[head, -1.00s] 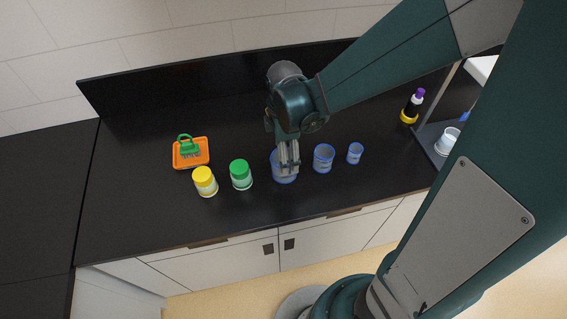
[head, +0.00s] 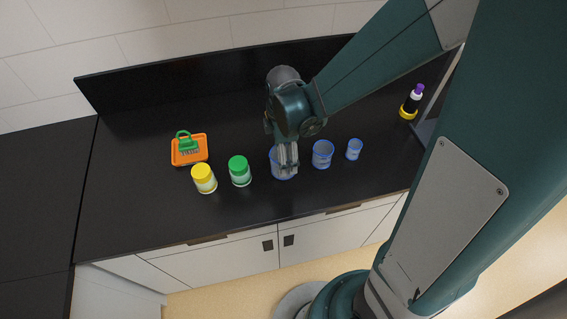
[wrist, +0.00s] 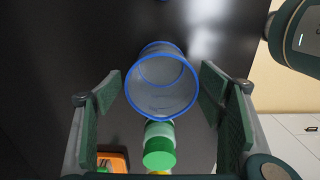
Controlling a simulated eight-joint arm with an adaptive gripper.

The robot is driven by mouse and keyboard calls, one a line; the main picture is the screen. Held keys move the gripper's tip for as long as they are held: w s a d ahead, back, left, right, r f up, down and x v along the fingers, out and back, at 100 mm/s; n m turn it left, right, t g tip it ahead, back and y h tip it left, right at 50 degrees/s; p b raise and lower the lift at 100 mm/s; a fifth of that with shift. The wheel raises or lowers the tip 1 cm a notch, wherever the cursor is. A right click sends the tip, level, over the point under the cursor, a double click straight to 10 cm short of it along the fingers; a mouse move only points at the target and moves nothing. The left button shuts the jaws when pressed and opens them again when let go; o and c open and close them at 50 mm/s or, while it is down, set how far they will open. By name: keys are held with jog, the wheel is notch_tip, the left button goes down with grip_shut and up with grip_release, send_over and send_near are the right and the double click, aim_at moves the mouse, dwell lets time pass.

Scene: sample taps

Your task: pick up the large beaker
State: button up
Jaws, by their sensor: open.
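The large beaker (head: 276,173) is clear with a blue rim and stands on the black counter, leftmost of three blue-rimmed beakers. In the wrist view the beaker (wrist: 162,88) shows its open mouth between my two finger pads. My gripper (head: 288,164) points down over it and hides part of it in the head view. My gripper (wrist: 165,108) is open, with a gap showing between each pad and the beaker. I cannot tell exactly how low the fingertips reach on its wall.
A medium beaker (head: 322,155) stands close on the right, with a small beaker (head: 354,149) beyond it. A green-lidded jar (head: 239,170) and a yellow-lidded jar (head: 204,178) stand left. An orange tray (head: 203,157) holds a green brush (head: 188,144). A purple-capped bottle (head: 412,103) stands far right.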

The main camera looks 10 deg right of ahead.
jog(key=shift+s+f, duration=0.1)
jog(key=shift+f, duration=2.5)
jog(key=shift+c, duration=0.2)
jog(key=c, duration=1)
